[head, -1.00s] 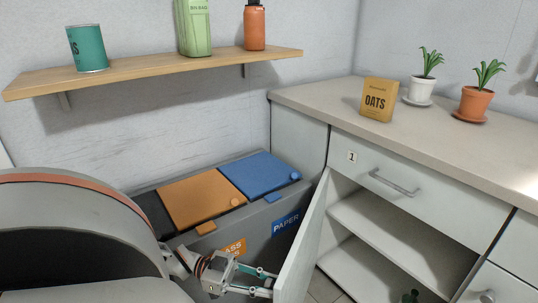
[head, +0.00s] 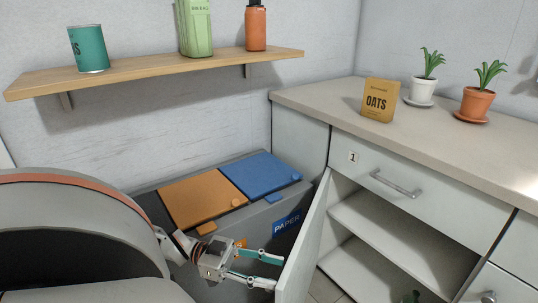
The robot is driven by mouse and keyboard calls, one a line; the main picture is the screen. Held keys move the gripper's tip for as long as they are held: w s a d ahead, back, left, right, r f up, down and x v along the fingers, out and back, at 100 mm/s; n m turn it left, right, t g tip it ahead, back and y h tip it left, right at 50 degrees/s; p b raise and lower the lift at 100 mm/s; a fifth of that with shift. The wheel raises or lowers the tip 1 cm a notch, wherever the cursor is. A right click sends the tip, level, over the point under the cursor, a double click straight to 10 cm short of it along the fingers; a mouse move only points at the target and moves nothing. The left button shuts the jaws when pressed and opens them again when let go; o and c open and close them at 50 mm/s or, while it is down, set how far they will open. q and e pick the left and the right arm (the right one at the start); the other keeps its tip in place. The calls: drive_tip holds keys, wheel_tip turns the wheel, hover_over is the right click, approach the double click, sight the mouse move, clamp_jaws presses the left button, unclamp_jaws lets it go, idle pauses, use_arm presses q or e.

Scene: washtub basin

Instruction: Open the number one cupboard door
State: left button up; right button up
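The number one cupboard carries a "1" label (head: 353,157) on its drawer front, above the open compartment. Its door (head: 304,249) stands swung open to the left, seen nearly edge-on, and the inside shelf (head: 385,228) shows. My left gripper (head: 272,271) is at the outer left side of the door, its two fingers apart and pointing right toward the door's edge. Nothing shows between the fingers; whether a fingertip touches the door I cannot tell. The door's handle is hidden. My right gripper is out of view.
A grey bin unit with orange (head: 203,201) and blue (head: 261,175) lids stands left of the cupboard, behind my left gripper. The counter holds an oats box (head: 380,100) and two potted plants. A wall shelf (head: 160,72) holds several containers.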

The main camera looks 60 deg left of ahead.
use_arm(q)
drive_tip(key=shift+r, duration=2)
drive_tip(key=shift+c, duration=0.2)
